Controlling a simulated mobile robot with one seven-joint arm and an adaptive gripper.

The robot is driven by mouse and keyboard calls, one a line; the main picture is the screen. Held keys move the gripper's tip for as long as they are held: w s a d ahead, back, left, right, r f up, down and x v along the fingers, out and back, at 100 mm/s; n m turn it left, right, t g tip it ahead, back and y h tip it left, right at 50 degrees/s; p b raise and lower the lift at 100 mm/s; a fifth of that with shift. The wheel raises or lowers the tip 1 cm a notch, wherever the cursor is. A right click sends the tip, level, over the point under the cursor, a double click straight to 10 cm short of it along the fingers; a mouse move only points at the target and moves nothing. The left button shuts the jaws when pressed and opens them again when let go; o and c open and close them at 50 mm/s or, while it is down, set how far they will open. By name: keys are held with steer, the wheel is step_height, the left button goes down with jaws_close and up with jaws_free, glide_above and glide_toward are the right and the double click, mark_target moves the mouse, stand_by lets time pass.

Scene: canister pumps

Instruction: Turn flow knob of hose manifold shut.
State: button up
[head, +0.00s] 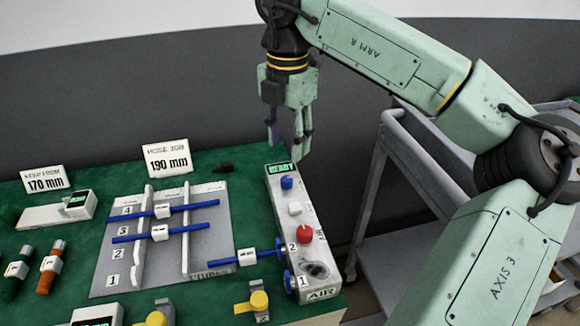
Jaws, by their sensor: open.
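A pale upright box (268,192) stands at the right end of the green table, with a lit READY display and an AIR label. Its top carries a blue knob (287,182), a white knob (294,208), a red knob (304,234) and a dark round fitting (315,269). I cannot tell which one is the flow knob. Blue round ports marked 2 (280,244) and 1 (288,279) sit on its left side; a blue hose (248,257) reaches port 2. My gripper (288,148) is open and empty, pointing down above the READY end, apart from the knobs.
A grey board (210,242) numbered 1 to 4 holds blue hoses left of the box. Signs (168,158) stand behind it. Yellow-knobbed clamps (258,301) sit at the front. A grey cart (385,215) stands right of the table, under my arm.

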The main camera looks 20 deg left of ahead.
mark_target(286, 179)
step_height(286, 179, down, 9)
steer(key=shift+a+f+p, duration=0.1)
steer(key=shift+p, duration=0.55)
jaws_close()
